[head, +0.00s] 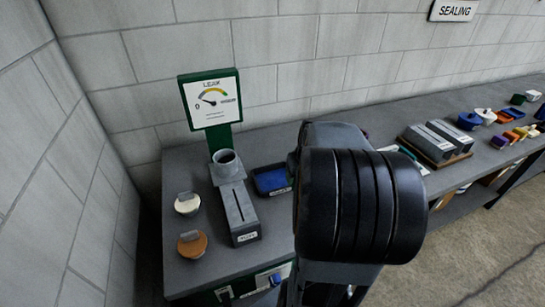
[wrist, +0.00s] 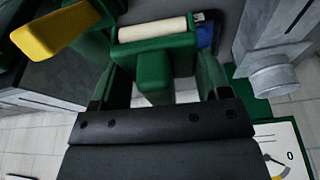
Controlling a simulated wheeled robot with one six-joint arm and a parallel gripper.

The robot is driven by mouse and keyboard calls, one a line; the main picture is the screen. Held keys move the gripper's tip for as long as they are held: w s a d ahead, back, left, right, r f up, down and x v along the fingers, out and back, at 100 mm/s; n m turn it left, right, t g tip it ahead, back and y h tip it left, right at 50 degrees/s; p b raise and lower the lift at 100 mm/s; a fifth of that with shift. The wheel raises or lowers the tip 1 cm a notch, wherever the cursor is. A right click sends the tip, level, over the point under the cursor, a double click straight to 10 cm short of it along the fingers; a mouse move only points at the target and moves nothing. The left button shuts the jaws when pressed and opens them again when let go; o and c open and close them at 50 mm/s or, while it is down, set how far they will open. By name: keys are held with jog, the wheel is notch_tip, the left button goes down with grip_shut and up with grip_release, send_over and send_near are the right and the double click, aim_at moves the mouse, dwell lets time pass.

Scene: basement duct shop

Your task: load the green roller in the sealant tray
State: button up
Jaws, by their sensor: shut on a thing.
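The green roller has a cream sleeve (wrist: 155,28) and a green body (wrist: 153,68), seen in the wrist view. My gripper (wrist: 158,88) is shut on its green part, with one finger on each side. The sealant tray (head: 270,181) is blue and sits on the bench right of the grey duct piece in the head view. A blue patch, likely the tray, shows beside the roller's right end in the wrist view (wrist: 206,36). I cannot tell whether the sleeve touches it. In the head view my arm hides the gripper and the roller.
A grey duct piece with a round collar (head: 236,205) stands close to the tray, before a green leak gauge board (head: 211,100). Two round-lidded pots (head: 188,204) (head: 192,244) are at the left. A yellow thing (wrist: 52,32) shows in the wrist view. Grey boxes (head: 436,141) stand farther right.

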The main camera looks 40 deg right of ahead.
jog(key=w+d+f+n, duration=0.1)
jog(key=w+f, duration=0.2)
jog(key=w, duration=0.5)
jog(key=w+d+f, duration=0.1)
jog(key=w+f, duration=0.3)
jog(key=w, duration=0.5)
jog(key=shift+s+a+f+b, duration=0.1)
jog(key=shift+s+f+b, duration=0.05)
jog(key=shift+f+b, duration=1)
jog(key=shift+s+f+b, duration=0.1)
jog(key=shift+f+b, duration=0.6)
jog(key=shift+f, duration=0.7)
jog(key=shift+f+b, duration=0.6)
notch_tip(320, 180, up, 7)
jog(key=p, duration=0.4)
jog(key=shift+r, duration=0.1)
dwell(0.7)
